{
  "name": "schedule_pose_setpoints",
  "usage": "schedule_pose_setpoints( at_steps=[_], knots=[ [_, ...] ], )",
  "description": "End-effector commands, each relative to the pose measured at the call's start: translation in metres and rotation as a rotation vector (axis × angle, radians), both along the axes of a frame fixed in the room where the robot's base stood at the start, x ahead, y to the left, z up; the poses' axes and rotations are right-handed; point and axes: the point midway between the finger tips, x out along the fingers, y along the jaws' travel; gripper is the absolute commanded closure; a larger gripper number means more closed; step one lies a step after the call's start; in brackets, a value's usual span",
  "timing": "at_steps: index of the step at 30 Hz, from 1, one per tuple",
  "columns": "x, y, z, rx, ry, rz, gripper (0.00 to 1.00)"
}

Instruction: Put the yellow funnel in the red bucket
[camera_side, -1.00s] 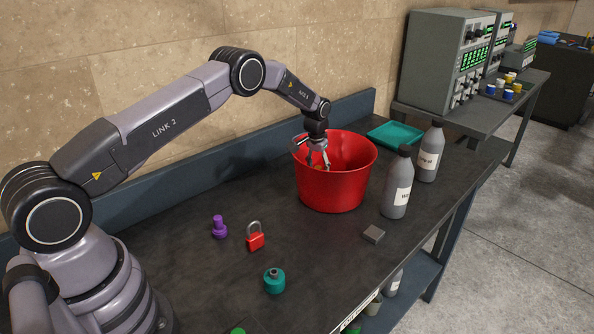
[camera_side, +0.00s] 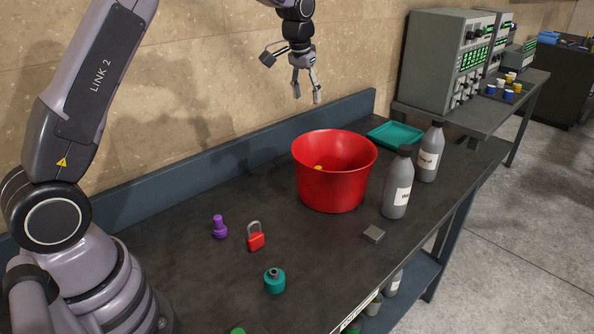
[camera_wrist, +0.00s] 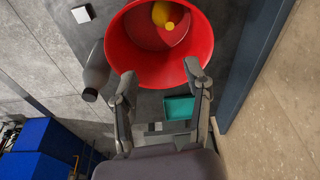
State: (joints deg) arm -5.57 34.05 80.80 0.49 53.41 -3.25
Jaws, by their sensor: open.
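The red bucket (camera_side: 333,184) stands upright on the dark bench, and it also shows in the wrist view (camera_wrist: 132,62). The yellow funnel (camera_wrist: 163,14) lies inside the bucket near its bottom in the wrist view. In the side view only a small yellow part of the funnel (camera_side: 318,168) shows past the rim; the bucket wall hides the rest. My gripper (camera_side: 307,98) is open and empty, well above the bench and slightly left of the bucket in the side view. Its two fingers (camera_wrist: 160,82) are spread apart in the wrist view.
Two grey bottles (camera_side: 398,187) (camera_side: 430,155) and a teal tray (camera_side: 396,134) stand right of the bucket. A red padlock (camera_side: 255,240), a purple part (camera_side: 219,229), a teal part (camera_side: 274,282) and a grey block (camera_side: 374,234) lie in front. The air around my gripper is clear.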

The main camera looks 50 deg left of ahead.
Motion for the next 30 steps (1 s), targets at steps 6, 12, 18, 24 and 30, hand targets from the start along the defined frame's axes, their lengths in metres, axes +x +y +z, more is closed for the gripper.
schedule_pose_setpoints(
  at_steps=[6,12,18,24,30],
  knots=[
    [-0.12,-0.026,0.102,0.01,-0.102,-0.051,0.51],
    [-0.243,-0.043,0.131,0.018,-0.188,-0.095,0.51],
    [-0.339,-0.051,0.113,0.023,-0.256,-0.131,0.51],
    [-0.376,-0.053,0.094,0.024,-0.284,-0.148,0.51],
    [-0.38,-0.053,0.092,0.025,-0.285,-0.149,0.51]
  ],
)
